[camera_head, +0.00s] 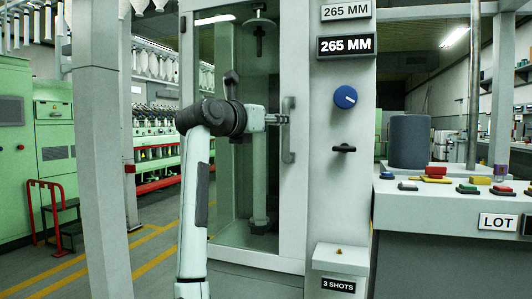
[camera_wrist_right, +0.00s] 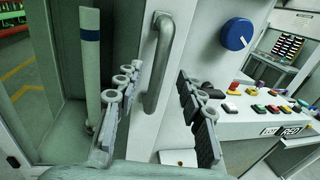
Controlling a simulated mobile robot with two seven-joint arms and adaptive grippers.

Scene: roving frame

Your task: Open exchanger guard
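The exchanger guard (camera_head: 230,60) is a tall glass door in a pale frame, in the middle of the head view. It looks closed. Its vertical grey bar handle (camera_head: 288,150) is on the right side of the frame. In the right wrist view the handle (camera_wrist_right: 160,62) lies between the fingers. My right gripper (camera_head: 279,119) is at the handle's upper part in the head view. In the right wrist view its fingers (camera_wrist_right: 158,90) are wide apart, with a visible gap to the handle on each side. My left gripper is not in view.
A blue knob (camera_head: 345,97) and a small black handle (camera_head: 343,149) are on the panel right of the door. A "3 SHOTS" box (camera_head: 340,262) juts out below. A counter (camera_head: 440,205) with coloured blocks and a grey cylinder (camera_head: 409,141) stands at right. A pale post (camera_head: 98,150) stands left.

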